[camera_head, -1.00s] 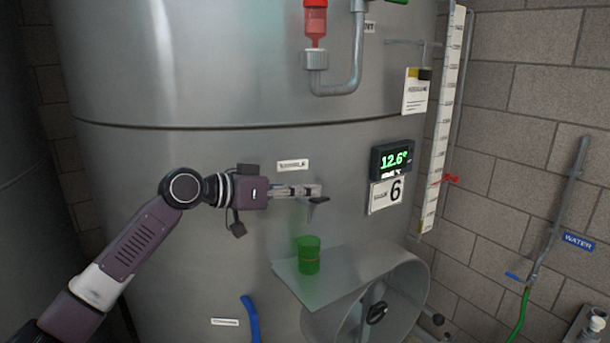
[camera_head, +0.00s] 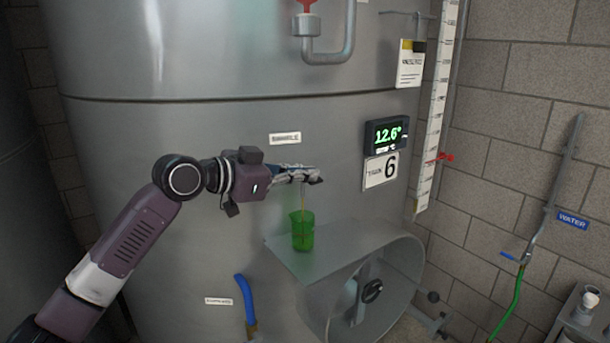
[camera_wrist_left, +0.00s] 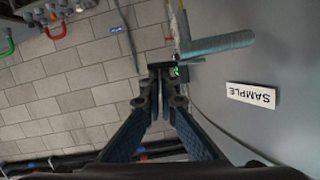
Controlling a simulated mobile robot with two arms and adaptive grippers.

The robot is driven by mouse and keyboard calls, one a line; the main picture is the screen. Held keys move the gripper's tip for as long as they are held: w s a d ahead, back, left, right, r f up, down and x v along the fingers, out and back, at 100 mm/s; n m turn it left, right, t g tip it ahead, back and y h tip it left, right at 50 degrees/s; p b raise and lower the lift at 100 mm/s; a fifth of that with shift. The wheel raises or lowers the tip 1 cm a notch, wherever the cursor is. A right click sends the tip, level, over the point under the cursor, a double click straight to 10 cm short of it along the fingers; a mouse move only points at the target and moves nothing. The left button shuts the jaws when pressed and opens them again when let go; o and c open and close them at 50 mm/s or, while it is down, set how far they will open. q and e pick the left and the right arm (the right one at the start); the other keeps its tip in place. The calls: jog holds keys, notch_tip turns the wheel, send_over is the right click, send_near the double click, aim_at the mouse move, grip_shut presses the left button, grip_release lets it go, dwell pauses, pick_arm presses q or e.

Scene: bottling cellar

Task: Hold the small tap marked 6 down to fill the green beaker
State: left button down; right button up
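The small sample tap (camera_head: 316,180) sticks out of the steel tank, left of the plate marked 6 (camera_head: 381,171). My left gripper (camera_head: 304,174) is at the tap, its fingers together and touching or just over the dark lever; the exact contact is hidden. In the left wrist view the gripper's fingers (camera_wrist_left: 161,88) lie close together with the dark lever at their tips. A thin stream (camera_head: 303,200) falls from the tap into the green beaker (camera_head: 302,236). The beaker stands upright below the tap; its liquid level is hard to read. My right gripper is not in view.
The beaker stands on a sloping-looking grey shelf (camera_head: 345,247) above a round hatch (camera_head: 372,291). A display (camera_head: 387,134) reads 12.6°. A SAMPLE label (camera_head: 285,138) is above the gripper. A blue hose (camera_head: 245,300) hangs below left; a WATER pipe (camera_head: 565,190) is at right.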

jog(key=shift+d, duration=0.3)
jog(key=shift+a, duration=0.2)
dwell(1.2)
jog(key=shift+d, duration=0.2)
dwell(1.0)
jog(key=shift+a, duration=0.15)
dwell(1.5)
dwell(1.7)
